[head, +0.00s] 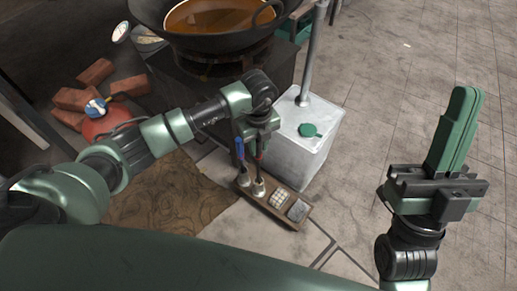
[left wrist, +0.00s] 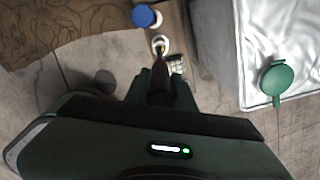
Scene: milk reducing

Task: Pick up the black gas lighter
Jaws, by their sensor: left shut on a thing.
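The black gas lighter (left wrist: 160,84) is between the fingers of my left gripper (left wrist: 158,78) in the left wrist view, its handle largely hidden by the gripper. My left gripper (head: 258,145) is shut on it above the wooden rack (head: 272,206) in the head view. The lighter's thin lower part (head: 259,172) points down to a metal cup in the rack; whether its tip is inside the cup is unclear. My right gripper (head: 464,100) is shut and empty, raised at the right with its fingers together.
A blue-handled tool (head: 240,150) stands close beside my left gripper. A white box (head: 302,150) with a green round item is just right. A wide pan (head: 205,40) of orange-brown liquid sits behind. Bricks (head: 95,73) and a red gas cylinder (head: 106,122) are left.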

